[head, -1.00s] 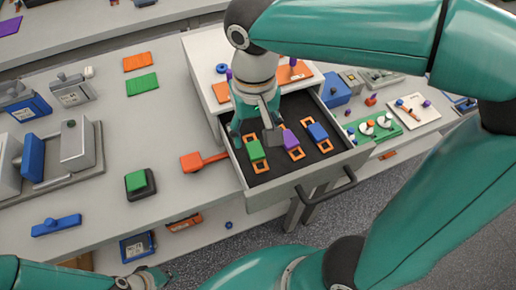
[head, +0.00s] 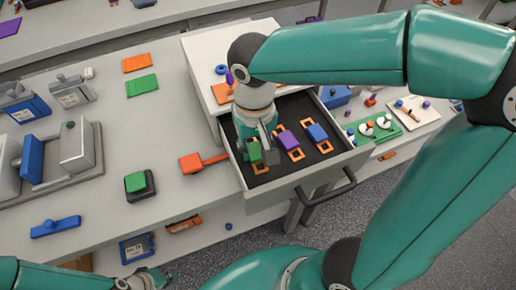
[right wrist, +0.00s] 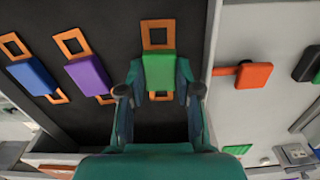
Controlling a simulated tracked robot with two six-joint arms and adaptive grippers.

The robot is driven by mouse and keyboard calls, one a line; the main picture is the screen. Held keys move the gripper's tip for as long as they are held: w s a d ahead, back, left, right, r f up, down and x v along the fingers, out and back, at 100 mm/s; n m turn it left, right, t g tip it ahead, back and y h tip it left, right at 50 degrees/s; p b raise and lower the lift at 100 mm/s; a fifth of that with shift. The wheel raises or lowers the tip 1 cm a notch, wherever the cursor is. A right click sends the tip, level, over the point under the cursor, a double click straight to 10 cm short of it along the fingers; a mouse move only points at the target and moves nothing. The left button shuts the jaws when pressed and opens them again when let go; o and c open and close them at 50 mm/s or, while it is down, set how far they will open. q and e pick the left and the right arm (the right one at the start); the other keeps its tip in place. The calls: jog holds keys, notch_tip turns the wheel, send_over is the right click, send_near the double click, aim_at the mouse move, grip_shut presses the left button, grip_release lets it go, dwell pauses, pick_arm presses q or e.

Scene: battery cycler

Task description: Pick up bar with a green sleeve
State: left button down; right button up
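The bar with a green sleeve (head: 254,151) lies in the open drawer, left of the bars with a purple sleeve (head: 289,142) and a blue sleeve (head: 316,132). Its orange ends show above and below the green sleeve (right wrist: 159,70) in the right wrist view. My right gripper (head: 262,154) is over the drawer at this bar. In the right wrist view my right gripper (right wrist: 160,80) is open, with one finger on each side of the sleeve; contact is not clear. My left gripper (head: 142,281) is at the bottom left, its fingers too small to read.
The drawer's front wall (head: 300,183) and its handle (head: 328,187) stand in front of the bars. An orange-headed tool (head: 192,163) and a green-topped block (head: 138,184) lie on the counter left of the drawer. The counter's middle is mostly clear.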

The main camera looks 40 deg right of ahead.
grip_shut()
